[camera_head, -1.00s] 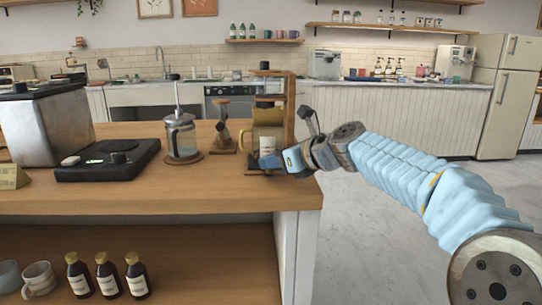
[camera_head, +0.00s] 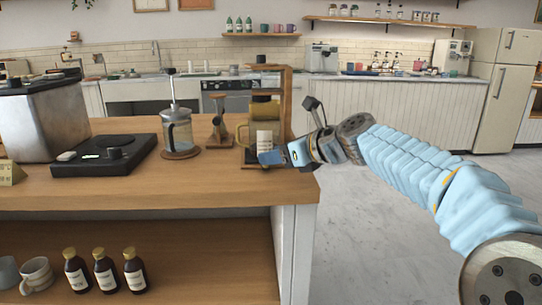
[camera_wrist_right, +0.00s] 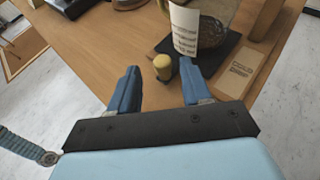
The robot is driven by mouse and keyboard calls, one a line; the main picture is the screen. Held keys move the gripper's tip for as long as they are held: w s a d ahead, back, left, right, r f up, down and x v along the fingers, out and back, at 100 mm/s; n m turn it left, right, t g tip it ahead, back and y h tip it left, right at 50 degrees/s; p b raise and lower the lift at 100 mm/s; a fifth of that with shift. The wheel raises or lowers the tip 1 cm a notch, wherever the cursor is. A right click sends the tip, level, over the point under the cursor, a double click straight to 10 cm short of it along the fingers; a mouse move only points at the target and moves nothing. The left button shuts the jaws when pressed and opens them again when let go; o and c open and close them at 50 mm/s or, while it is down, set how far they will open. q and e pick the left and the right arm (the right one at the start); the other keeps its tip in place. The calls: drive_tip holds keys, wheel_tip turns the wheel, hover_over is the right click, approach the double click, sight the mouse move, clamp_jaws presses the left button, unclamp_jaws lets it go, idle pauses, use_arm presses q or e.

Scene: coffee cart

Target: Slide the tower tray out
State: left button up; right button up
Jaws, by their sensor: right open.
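The wooden drip tower (camera_head: 286,105) stands at the right end of the counter, with a glass carafe and a white printed label at its foot. Its dark tray (camera_wrist_right: 222,58) shows in the right wrist view under the carafe. A pale yellow knob (camera_wrist_right: 162,67) is at the tray's near edge. My right gripper (camera_wrist_right: 160,71) is open, with the knob between its blue fingertips and gaps on both sides. In the head view the right gripper (camera_head: 271,157) is low at the tower's foot and hides part of the tray. My left gripper is not in view.
A French press (camera_head: 178,132) and a small wooden stand (camera_head: 218,132) are left of the tower. A black scale (camera_head: 104,155) and a metal box lie further left. The counter's right edge is close under my right gripper, with open floor beyond.

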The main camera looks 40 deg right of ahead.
drive_tip(key=v, duration=1.1)
drive_tip(key=shift+s, duration=0.35)
